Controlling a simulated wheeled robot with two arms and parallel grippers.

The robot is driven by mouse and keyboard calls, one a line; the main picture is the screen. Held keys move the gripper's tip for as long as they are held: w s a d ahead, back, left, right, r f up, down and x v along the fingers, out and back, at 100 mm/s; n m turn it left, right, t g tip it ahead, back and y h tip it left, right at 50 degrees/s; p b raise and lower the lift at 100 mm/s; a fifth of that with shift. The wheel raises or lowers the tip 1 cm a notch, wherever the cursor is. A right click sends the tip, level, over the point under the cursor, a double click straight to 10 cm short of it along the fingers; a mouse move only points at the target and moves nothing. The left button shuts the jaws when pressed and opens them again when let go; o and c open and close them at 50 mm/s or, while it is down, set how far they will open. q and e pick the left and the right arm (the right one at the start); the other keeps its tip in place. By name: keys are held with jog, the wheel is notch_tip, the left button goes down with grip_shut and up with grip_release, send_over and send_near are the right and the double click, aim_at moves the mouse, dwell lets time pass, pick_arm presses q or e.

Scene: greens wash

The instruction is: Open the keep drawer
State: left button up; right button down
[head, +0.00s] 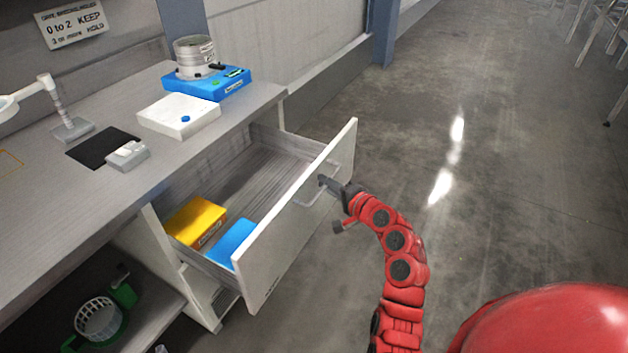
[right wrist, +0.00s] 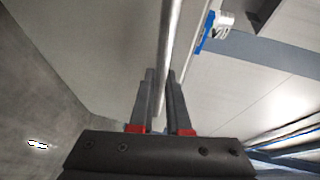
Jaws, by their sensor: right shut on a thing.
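The drawer (head: 300,212) under the counter stands pulled well out, its inside showing in the head view. A yellow box (head: 196,220) and a blue box (head: 231,241) lie in it near the left end. A metal bar handle (head: 312,196) is on its white front panel. My right gripper (head: 327,182) is at the handle, its arm coming from the lower right. In the right wrist view, its fingers (right wrist: 160,100) are shut on the handle bar (right wrist: 171,50), which runs between them. My left gripper is not in view. No label on the drawer front is readable.
A sign reads "0 to 2 KEEP" (head: 72,24). A basket (head: 99,318) sits on the lower shelf.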

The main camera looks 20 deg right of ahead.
jog(key=s+d+b, duration=0.1)
jog(key=s+d, duration=0.6)
jog(key=s, duration=0.2)
jog(key=shift+s+b, duration=0.2)
jog(key=shift+b, duration=0.1)
jog(key=shift+d, duration=0.1)
jog(key=c, duration=0.9)
grip_release()
jog(key=v, duration=1.7)
jog(key=shift+s+d+f+p, duration=0.1)
jog(key=shift+s+p, duration=0.1)
jog(key=shift+p, duration=0.2)
